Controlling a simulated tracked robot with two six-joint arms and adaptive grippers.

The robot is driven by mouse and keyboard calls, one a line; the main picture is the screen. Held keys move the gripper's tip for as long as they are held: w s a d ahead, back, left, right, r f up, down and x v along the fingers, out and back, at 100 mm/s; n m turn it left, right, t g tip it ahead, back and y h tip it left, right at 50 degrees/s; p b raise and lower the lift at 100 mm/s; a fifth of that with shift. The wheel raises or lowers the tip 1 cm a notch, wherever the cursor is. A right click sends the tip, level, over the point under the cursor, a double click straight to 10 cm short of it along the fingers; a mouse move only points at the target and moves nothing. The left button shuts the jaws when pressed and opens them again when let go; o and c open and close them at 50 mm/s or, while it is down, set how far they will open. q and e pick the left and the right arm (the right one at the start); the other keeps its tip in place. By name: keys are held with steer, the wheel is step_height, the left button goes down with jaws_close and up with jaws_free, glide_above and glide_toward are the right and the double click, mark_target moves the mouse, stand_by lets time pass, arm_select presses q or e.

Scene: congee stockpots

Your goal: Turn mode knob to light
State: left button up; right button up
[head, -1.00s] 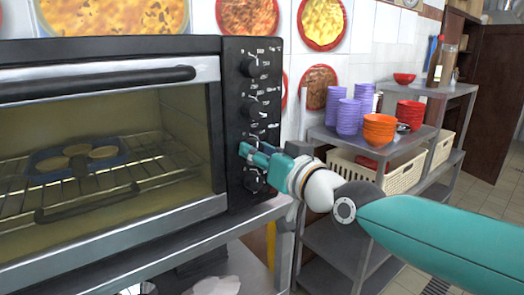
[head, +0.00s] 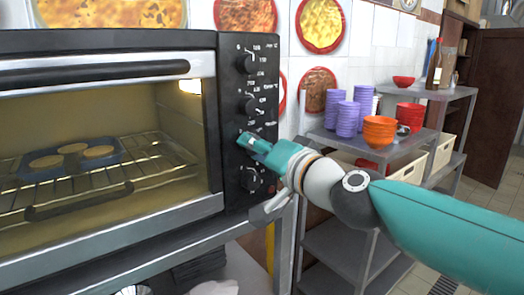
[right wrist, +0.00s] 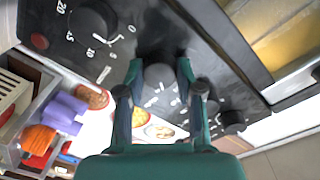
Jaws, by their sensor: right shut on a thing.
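The black toaster oven (head: 110,45) stands at the left of the head view, with a column of knobs on its right-hand panel. My right gripper (head: 247,140) is at the third knob from the top and largely hides it. In the right wrist view this black knob (right wrist: 160,82) sits between the two fingers of my right gripper (right wrist: 158,85), which is shut on it. The oven's inside lamp (head: 190,87) glows. I cannot read which printed mark the knob points to. My left gripper is not in view.
The bottom knob (head: 250,178) is just below my gripper, and the top knob (head: 249,63) is higher up. A blue tray (head: 30,173) of round food sits on the oven rack. Purple bowls (head: 347,118) and orange bowls (head: 379,130) stand on a metal shelf to the right.

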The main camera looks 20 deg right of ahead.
steer(key=shift+d+r+m, duration=0.25)
steer(key=shift+r+m, duration=0.25)
steer(key=shift+m, duration=0.7)
steer(key=o, duration=1.2)
steer(key=shift+w, duration=0.1)
steer(key=shift+c, duration=0.2)
steer(key=shift+a+f, duration=0.15)
